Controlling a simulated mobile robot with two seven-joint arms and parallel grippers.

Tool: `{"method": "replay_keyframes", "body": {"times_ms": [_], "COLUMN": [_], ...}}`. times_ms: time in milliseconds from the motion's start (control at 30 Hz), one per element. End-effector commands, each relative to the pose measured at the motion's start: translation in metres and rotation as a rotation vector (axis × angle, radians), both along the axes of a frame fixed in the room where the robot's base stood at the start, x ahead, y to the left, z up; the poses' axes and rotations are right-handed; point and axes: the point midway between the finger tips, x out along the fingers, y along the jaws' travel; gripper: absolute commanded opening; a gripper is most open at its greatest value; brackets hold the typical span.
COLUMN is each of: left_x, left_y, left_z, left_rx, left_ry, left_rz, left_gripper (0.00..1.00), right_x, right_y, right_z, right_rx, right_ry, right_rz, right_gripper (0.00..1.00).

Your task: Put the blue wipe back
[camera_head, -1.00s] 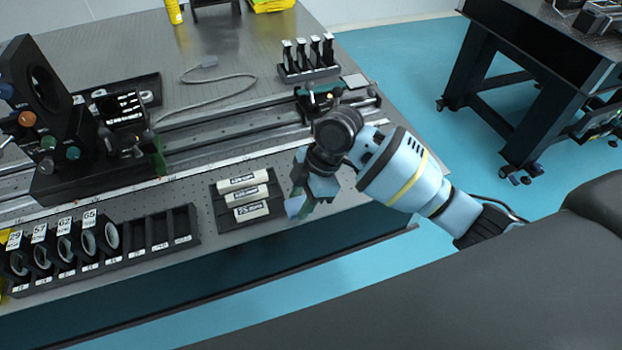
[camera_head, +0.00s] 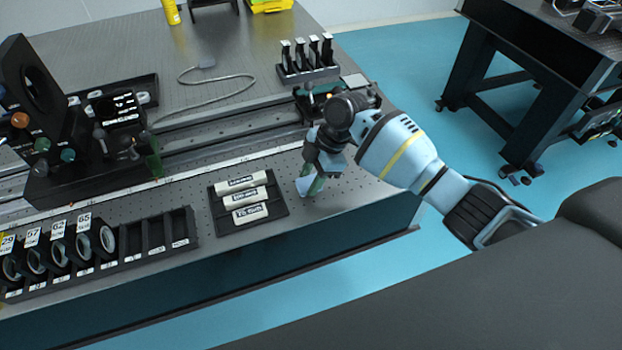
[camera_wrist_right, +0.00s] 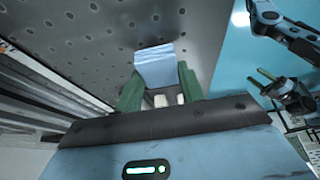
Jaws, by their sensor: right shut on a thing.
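The blue wipe (camera_head: 306,186) is a small pale blue folded piece, held low at the table's front edge strip, right of the black tray. My right gripper (camera_head: 314,176) points down and is shut on it. In the right wrist view the wipe (camera_wrist_right: 155,66) sticks out beyond the green fingers, above the perforated tabletop. Whether its lower edge touches the tabletop is unclear. My left gripper does not show clearly in any view.
The black tray (camera_head: 284,211) with white labelled tubes lies just left of the gripper. A rack of numbered rings (camera_head: 130,246) is further left. Rails (camera_head: 222,125) and a holder with upright pieces (camera_head: 308,72) lie behind. The tabletop's right corner is clear.

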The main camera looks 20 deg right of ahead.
Motion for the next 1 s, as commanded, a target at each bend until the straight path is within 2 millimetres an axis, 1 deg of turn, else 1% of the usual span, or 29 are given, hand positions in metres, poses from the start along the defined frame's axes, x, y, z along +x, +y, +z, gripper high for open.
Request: {"method": "replay_keyframes", "body": {"times_ms": [33, 100, 333, 467, 500, 667, 900, 1000], "left_x": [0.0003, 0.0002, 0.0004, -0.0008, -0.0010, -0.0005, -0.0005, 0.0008], "left_y": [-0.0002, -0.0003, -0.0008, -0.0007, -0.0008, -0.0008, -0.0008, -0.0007], "left_z": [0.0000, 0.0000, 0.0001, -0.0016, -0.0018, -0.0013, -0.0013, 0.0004], "left_rx": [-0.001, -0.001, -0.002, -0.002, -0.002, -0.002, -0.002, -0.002], "left_ry": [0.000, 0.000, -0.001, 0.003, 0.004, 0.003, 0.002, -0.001], "left_rz": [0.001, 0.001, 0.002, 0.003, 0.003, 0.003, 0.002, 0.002], "left_gripper": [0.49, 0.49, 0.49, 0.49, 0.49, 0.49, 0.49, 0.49], "right_x": [-0.0002, 0.0002, 0.0003, 0.0001, 0.0001, 0.0002, 0.0002, 0.0005], "right_y": [0.0002, 0.0003, 0.0001, 0.0000, -0.0001, 0.0000, 0.0000, -0.0001], "right_z": [-0.0064, -0.0101, -0.0101, -0.0138, -0.0143, -0.0134, -0.0131, -0.0096], "right_rx": [0.000, 0.001, 0.000, 0.000, -0.001, -0.001, -0.001, -0.001], "right_ry": [0.002, -0.001, -0.002, -0.001, -0.001, -0.002, -0.002, -0.003], "right_rz": [-0.001, -0.001, -0.001, 0.000, 0.000, -0.001, -0.001, 0.000], "right_gripper": [0.20, 0.20, 0.20, 0.20, 0.40, 0.60, 0.60, 0.60]}}
